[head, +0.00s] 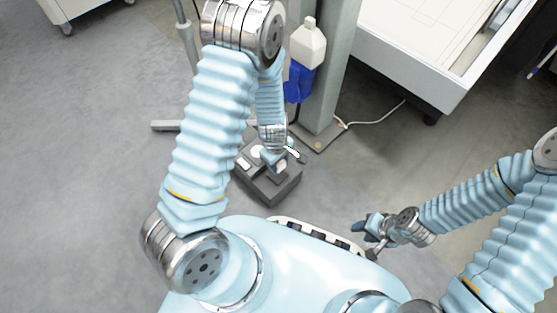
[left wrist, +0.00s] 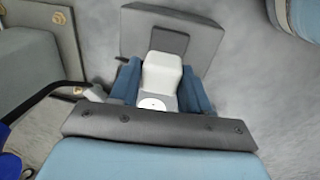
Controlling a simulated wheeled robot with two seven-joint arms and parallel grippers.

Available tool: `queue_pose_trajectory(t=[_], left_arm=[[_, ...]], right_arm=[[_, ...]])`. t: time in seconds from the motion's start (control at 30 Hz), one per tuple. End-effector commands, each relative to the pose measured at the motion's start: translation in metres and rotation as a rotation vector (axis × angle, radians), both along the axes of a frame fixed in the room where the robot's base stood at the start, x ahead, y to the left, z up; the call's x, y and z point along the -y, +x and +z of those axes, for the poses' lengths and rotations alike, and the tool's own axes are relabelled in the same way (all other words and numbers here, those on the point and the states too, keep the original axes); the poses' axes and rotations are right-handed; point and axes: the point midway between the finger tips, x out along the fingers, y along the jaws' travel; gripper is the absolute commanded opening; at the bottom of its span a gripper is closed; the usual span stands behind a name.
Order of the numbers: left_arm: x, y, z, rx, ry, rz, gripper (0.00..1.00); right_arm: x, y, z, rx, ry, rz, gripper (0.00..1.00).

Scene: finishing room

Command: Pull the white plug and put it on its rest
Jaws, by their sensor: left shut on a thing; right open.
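The white plug (left wrist: 162,74) is between the two blue fingers of my left gripper (left wrist: 160,88) in the left wrist view. The gripper is shut on it. Beyond it lies a grey block (left wrist: 202,42) with a darker square patch; I cannot tell whether the plug touches it. In the head view my left gripper (head: 273,157) is low over the grey block (head: 272,188) on the floor, and my arm partly hides this spot. My right gripper (head: 374,228) is open and empty, in front of my base at the right.
A grey post (head: 328,75) on a floor plate stands behind the block. A white bottle-like thing (head: 307,44) above a blue part (head: 298,82) is beside it. A white cable (head: 375,116) runs on the floor towards a white cabinet (head: 430,65).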

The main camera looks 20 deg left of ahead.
Motion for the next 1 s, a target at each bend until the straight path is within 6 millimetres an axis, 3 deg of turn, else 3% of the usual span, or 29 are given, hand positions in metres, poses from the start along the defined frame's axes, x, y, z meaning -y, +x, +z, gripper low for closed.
queue_pose_trajectory(t=[0.53, 1.0], left_arm=[[-0.001, -0.003, -0.041, 0.000, 0.000, 0.001, 0.03], [-0.001, -0.003, -0.043, 0.000, 0.000, 0.000, 0.03]], right_arm=[[0.000, 0.000, -0.034, 0.000, 0.000, 0.000, 0.43], [0.000, 0.000, -0.035, 0.000, 0.000, 0.000, 0.43]])
